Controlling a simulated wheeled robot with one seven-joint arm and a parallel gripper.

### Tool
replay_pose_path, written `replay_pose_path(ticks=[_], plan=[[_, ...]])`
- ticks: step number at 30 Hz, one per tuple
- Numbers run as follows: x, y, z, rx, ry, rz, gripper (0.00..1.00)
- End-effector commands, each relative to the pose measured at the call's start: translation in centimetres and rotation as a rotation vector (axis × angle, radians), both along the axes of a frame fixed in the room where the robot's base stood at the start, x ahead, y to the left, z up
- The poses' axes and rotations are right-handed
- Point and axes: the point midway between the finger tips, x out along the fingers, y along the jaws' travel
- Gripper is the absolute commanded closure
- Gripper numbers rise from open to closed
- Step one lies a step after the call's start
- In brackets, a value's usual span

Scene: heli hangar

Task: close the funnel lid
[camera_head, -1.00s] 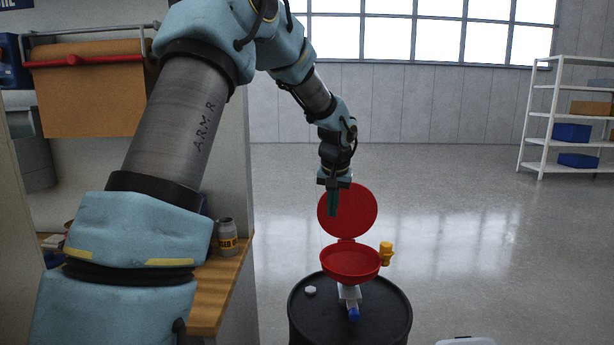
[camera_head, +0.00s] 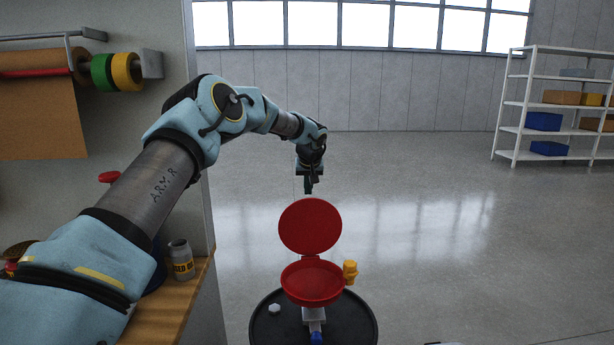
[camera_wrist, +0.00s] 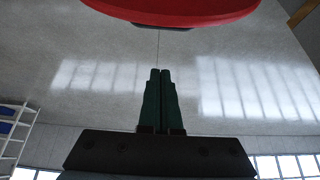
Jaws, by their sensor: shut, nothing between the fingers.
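The red funnel lid (camera_head: 310,226) stands open and upright, hinged at the back of the red funnel bowl (camera_head: 313,282). The funnel sits on top of a black drum (camera_head: 364,325). My gripper (camera_head: 308,190) is shut and empty, with its fingers pointing down. It appears above and behind the lid, apart from it. In the wrist view, the shut green fingertips (camera_wrist: 160,72) point toward the red lid (camera_wrist: 175,8) at the top edge, with a gap between them.
A yellow fitting (camera_head: 350,271) stands beside the funnel's right rim. A white cap (camera_head: 274,308) lies on the drum's left side. A wooden bench (camera_head: 185,300) with a can (camera_head: 180,260) is at the left. A white shelf (camera_head: 515,105) stands far right. The floor behind the funnel is clear.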

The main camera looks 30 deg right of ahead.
Motion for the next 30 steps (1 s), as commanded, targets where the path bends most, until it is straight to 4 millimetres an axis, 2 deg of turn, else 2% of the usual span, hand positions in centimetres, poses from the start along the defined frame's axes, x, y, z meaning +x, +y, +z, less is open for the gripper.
replay_pose_path(ticks=[9, 21, 30], plan=[[1.6, -0.8, -3.1, -0.001, 0.000, -0.001, 1.00], [-1.3, 0.7, -3.6, 0.002, -0.001, -0.001, 1.00], [-1.9, 1.0, -3.9, 0.000, -0.001, 0.000, 1.00]])
